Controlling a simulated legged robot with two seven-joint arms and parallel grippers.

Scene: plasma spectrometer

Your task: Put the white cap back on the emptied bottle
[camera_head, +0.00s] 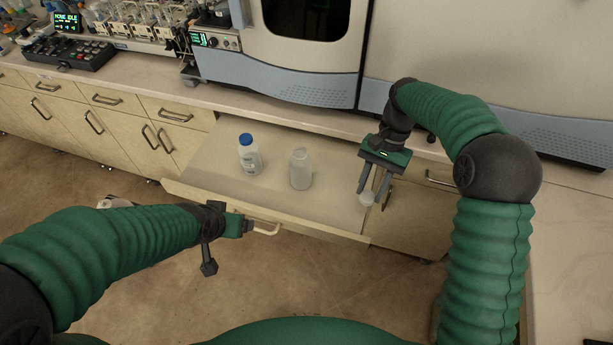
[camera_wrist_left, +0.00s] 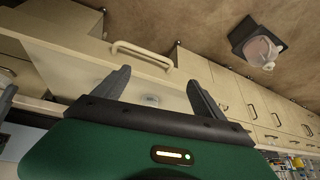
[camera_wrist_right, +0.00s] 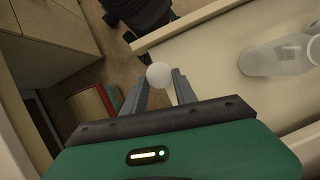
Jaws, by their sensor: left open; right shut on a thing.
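The white cap (camera_wrist_right: 159,75) is between the fingertips of my right gripper (camera_wrist_right: 160,88), which is shut on it. In the head view my right gripper (camera_head: 374,188) holds the cap (camera_head: 367,199) at the right end of the open drawer, to the right of the bottles. The uncapped, translucent bottle (camera_head: 300,170) stands upright in the drawer; it also shows in the right wrist view (camera_wrist_right: 282,55). A second bottle with a blue cap (camera_head: 249,155) stands to its left. My left gripper (camera_wrist_left: 158,90) is open and empty, in front of the drawer's left part.
The pulled-out drawer (camera_head: 222,184) has bare floor around the bottles, with a front wall and handle (camera_head: 264,228). The counter and a large instrument (camera_head: 310,85) stand behind it. A black control panel (camera_head: 70,53) is at the back left.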

